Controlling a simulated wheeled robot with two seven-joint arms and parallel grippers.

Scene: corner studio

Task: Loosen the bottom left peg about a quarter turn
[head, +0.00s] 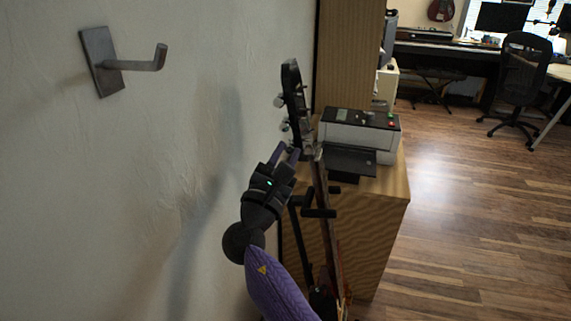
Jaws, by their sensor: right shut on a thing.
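A guitar's dark headstock (293,88) stands upright near the wall, with its neck (321,205) running down below it. Two silver pegs show on its left side, an upper peg (279,100) and a middle peg (285,126). The peg's exact angle cannot be told. My left gripper is not in view.
A grey printer (360,132) sits on a wooden cabinet (385,205) right behind the guitar. A metal wall hook (135,64) juts from the pale wall at upper left. A black stand (318,212) supports the guitar. Wood floor lies open to the right, with an office chair (520,75) farther back.

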